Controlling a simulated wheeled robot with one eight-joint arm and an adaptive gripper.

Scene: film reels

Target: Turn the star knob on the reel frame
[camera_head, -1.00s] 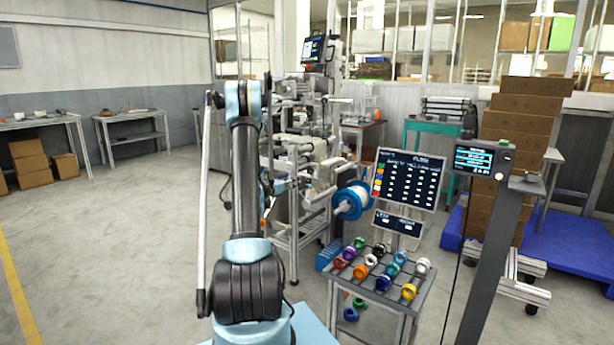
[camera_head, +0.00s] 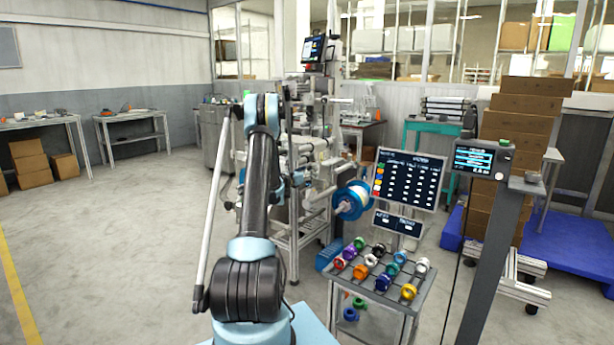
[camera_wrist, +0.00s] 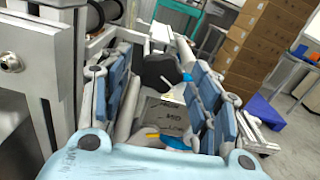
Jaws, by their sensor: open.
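My gripper (camera_wrist: 156,62) is open in the wrist view, with a padded finger on each side. Between the fingers is a dark, rounded part (camera_wrist: 157,72) that looks like the star knob; its lobes are not clear, and I cannot tell whether the fingers touch it. A small blue piece with a pale rod shows at its right. The reel frame (camera_head: 308,165) stands behind my arm in the head view, with a blue-rimmed reel (camera_head: 351,200) at its right side. The knob cannot be made out there, and my arm hides part of the frame.
A small cart (camera_head: 376,275) with several coloured rings stands right of the frame, below a display board (camera_head: 409,180). A post with a screen (camera_head: 482,160) is further right. Stacked brown boxes (camera_head: 527,120) stand behind it. The floor at left is clear.

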